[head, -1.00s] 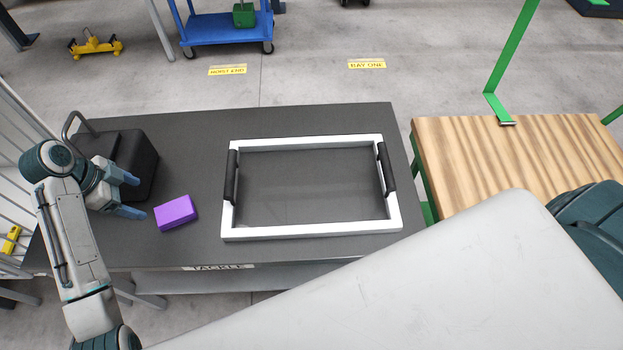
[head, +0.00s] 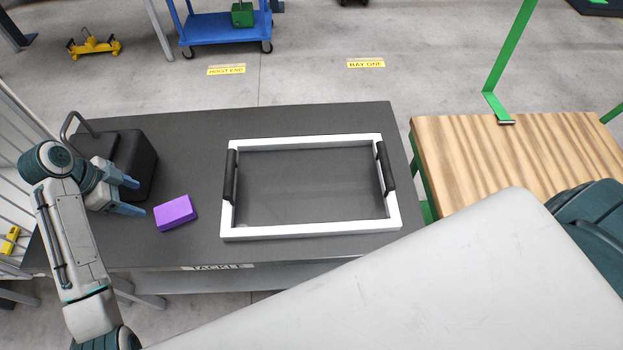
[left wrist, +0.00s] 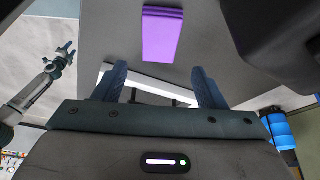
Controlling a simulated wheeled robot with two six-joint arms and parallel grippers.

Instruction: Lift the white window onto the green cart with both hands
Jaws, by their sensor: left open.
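The white window (head: 310,229) lies flat on the dark grey table, a rectangular white frame with a black handle (head: 230,177) on its left side and another (head: 386,169) on its right. The green cart (head: 510,165), with a wooden top and green posts, stands to the right of the table. My left gripper (head: 131,196) is open and empty, left of the window and apart from it. In the left wrist view part of the window (left wrist: 150,86) shows beyond its fingers. My right gripper is outside the head view; a small, distant gripper (left wrist: 62,55) shows in the left wrist view, its jaws unclear.
A purple block (head: 176,213) lies on the table (head: 300,118) between my left gripper and the window. A black case (head: 135,155) stands behind that gripper. A blue trolley (head: 228,30) and a yellow floor stand (head: 95,46) are farther back.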

